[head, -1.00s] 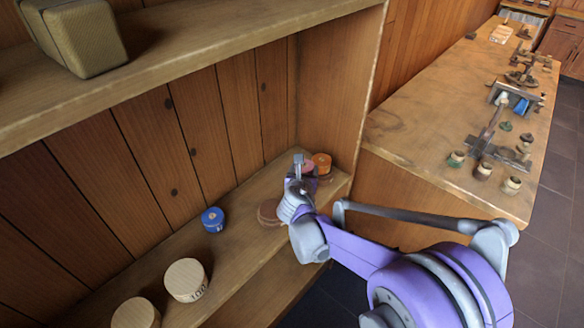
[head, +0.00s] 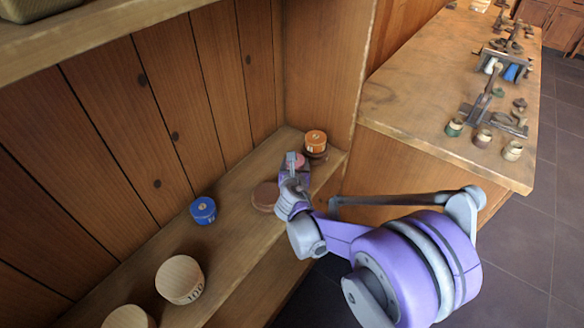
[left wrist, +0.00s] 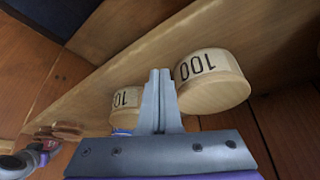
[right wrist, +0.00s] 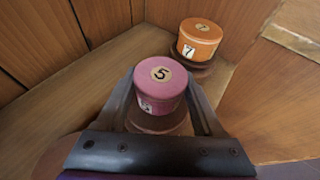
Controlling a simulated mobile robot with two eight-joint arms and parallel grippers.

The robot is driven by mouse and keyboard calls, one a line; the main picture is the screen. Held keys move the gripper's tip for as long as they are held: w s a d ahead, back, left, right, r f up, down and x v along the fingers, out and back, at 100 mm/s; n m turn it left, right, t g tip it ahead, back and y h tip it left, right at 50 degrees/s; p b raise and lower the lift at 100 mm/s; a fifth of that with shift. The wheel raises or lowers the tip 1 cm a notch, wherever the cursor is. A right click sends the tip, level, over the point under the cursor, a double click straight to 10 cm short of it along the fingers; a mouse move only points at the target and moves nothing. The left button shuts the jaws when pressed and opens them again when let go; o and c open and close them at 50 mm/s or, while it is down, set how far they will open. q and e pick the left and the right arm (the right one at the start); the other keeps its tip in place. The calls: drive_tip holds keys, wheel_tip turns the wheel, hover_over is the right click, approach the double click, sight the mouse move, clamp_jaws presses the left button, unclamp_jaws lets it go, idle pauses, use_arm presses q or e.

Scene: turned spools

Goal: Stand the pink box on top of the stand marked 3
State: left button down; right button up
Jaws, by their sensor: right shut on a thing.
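The pink box (right wrist: 160,80), a short cylinder with a 5 on its lid, is between the fingers of my right gripper (right wrist: 158,98), which is shut on it. In the head view, my right gripper (head: 292,162) partly covers the pink box (head: 301,161). A brown round stand (right wrist: 160,122) shows directly below the box; I cannot tell whether they touch. Another low brown stand (head: 265,196) with a bare top lies to the left on the shelf. No 3 is legible on any stand. My left gripper (left wrist: 160,75) is shut and empty, near the cream cylinders.
An orange box (right wrist: 199,35) marked 7 sits on a brown stand (right wrist: 193,67) close behind the pink box. A blue box (head: 203,210) and cream cylinders (head: 180,280) marked 100 stand along the shelf (head: 228,232). A side wall and upper shelf (head: 95,27) bound the space.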

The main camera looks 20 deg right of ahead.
use_arm(q)
drive_tip(key=shift+a, duration=0.15)
use_arm(e)
drive_tip(key=shift+a, duration=0.15)
use_arm(q)
drive_tip(key=shift+f, duration=0.15)
use_arm(e)
drive_tip(key=shift+f, duration=0.25)
drive_tip(key=o, duration=1.3)
drive_tip(key=shift+o, duration=0.2)
drive_tip(key=shift+r, duration=0.15)
